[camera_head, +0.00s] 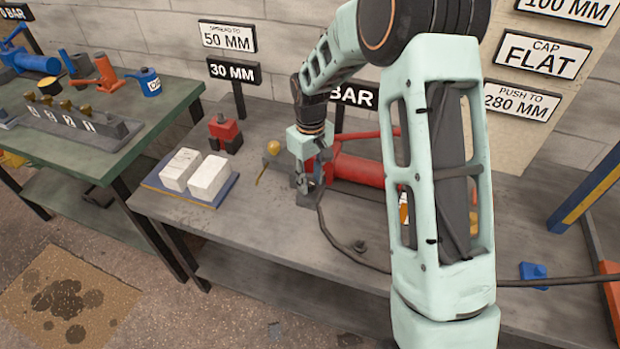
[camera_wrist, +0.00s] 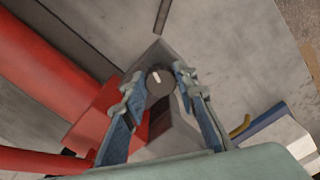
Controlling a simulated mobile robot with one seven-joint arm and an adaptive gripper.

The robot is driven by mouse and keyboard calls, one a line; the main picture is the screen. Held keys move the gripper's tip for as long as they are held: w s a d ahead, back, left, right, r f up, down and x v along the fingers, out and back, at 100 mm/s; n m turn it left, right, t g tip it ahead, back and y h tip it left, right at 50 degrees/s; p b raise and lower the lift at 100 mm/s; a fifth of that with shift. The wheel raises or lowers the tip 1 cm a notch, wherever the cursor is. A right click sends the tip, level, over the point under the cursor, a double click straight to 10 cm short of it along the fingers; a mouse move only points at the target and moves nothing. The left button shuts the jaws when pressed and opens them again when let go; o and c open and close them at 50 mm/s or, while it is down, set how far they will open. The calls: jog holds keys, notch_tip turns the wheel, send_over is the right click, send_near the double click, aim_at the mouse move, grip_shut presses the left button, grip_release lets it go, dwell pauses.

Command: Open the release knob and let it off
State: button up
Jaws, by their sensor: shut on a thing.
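The release knob (camera_wrist: 160,86) is a dark round knob with a pale mark on its face, seen in the wrist view beside the red pump's end block. My gripper (camera_wrist: 160,92) has one finger on each side of the knob and is shut on it. In the head view my gripper (camera_head: 307,188) is at the left end of the red pump (camera_head: 360,171) on the grey bench, and it hides the knob. The pump's red body (camera_wrist: 45,60) also shows at the left of the wrist view. I cannot tell how far the knob is turned.
A blue tray with two white blocks (camera_head: 209,178) lies left of my gripper. A red and black block (camera_head: 225,133) and a small yellow-topped piece (camera_head: 273,148) stand behind. A dark hose (camera_head: 345,249) runs along the bench front. My arm covers the bench's right middle.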

aim_at(311, 183)
jog(key=shift+n, duration=0.6)
jog(key=o, duration=1.2)
jog(key=shift+c, duration=0.2)
notch_tip(311, 183, up, 12)
